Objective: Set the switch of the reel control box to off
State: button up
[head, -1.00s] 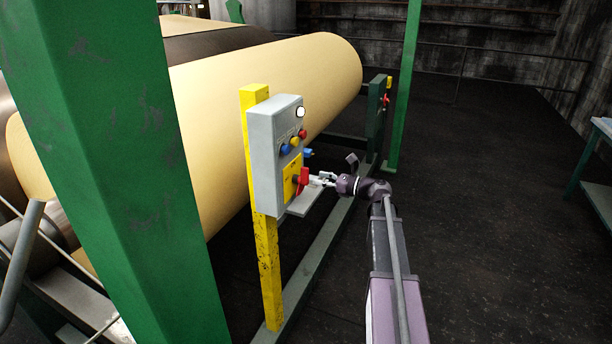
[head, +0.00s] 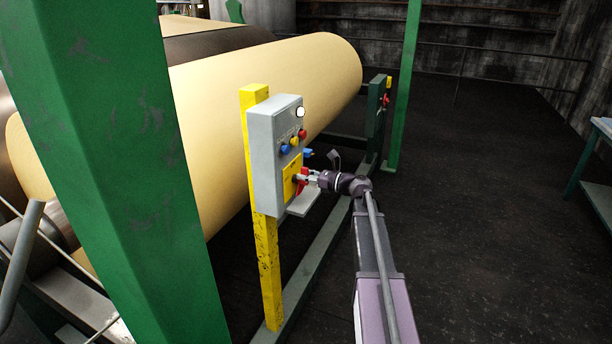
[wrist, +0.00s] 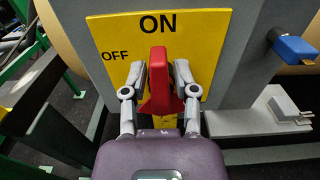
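The reel control box (head: 275,150) is a grey box on a yellow post. Its lower front has a yellow plate (wrist: 215,25) marked ON at the top and OFF at the left. The red switch handle (wrist: 159,80) stands upright in the wrist view, pointing to ON. My gripper (wrist: 160,72) is at the switch, with one finger on each side of the handle. The fingers are close to the handle, with narrow gaps seeming to show, so it looks open around it. In the head view, my gripper (head: 308,178) partly hides the handle.
Blue, yellow and red buttons (head: 294,143) and a white lamp (head: 300,112) sit above the switch. A blue part (wrist: 294,48) and a grey ledge (wrist: 240,122) are to the right in the wrist view. A green column (head: 115,150) stands at left.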

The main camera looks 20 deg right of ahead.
grip_shut()
jog(key=shift+d, duration=0.2)
jog(key=shift+a, duration=0.15)
